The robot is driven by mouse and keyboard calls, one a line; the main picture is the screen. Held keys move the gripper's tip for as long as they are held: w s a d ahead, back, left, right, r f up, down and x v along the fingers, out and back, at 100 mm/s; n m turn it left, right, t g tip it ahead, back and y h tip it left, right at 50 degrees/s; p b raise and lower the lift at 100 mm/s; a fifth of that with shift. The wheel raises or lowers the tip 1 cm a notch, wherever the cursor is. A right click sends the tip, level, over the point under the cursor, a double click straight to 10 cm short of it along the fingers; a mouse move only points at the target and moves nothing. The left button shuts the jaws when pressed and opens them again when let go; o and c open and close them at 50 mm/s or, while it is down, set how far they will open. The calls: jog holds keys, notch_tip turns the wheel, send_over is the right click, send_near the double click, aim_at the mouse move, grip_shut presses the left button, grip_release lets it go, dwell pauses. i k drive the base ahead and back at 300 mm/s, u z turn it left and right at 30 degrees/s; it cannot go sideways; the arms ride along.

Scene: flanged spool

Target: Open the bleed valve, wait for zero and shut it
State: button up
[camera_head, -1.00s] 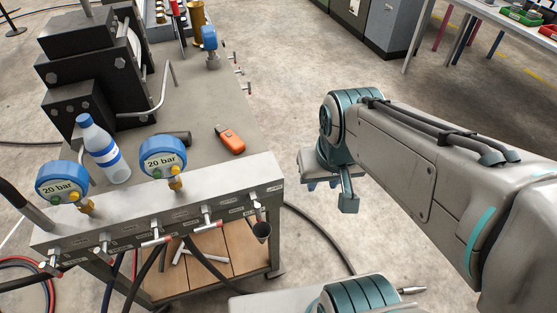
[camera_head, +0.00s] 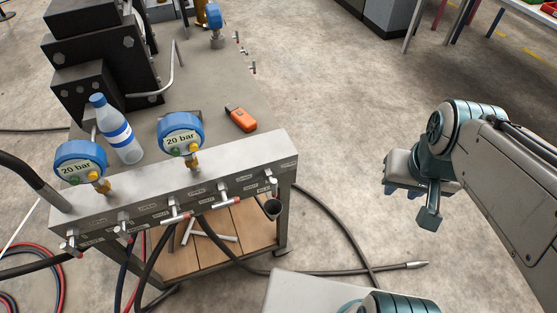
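A grey manifold block (camera_head: 215,178) runs along the bench's front edge. Several small valves with metal handles sit on its front face; their labels are too small to read, so I cannot tell by name which is the bleed valve. The rightmost valve (camera_head: 270,181) sits above a dark cup (camera_head: 272,208). Two blue gauges, the left gauge (camera_head: 80,165) and the right gauge (camera_head: 181,135), both show 20 bar. My gripper (camera_head: 422,198) hangs in free air well right of the manifold, touching nothing. Its fingers are not clear enough to tell open from shut.
Dark machine blocks (camera_head: 100,60) rise at the back left. A dark hose (camera_head: 345,225) lies on the floor to the right. Floor between bench and gripper is mostly clear.

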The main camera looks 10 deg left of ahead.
aim_at(273, 182)
jog(key=k, duration=1.05)
jog(key=u, duration=1.5)
jog(key=i, duration=0.5)
jog(key=u, duration=0.05)
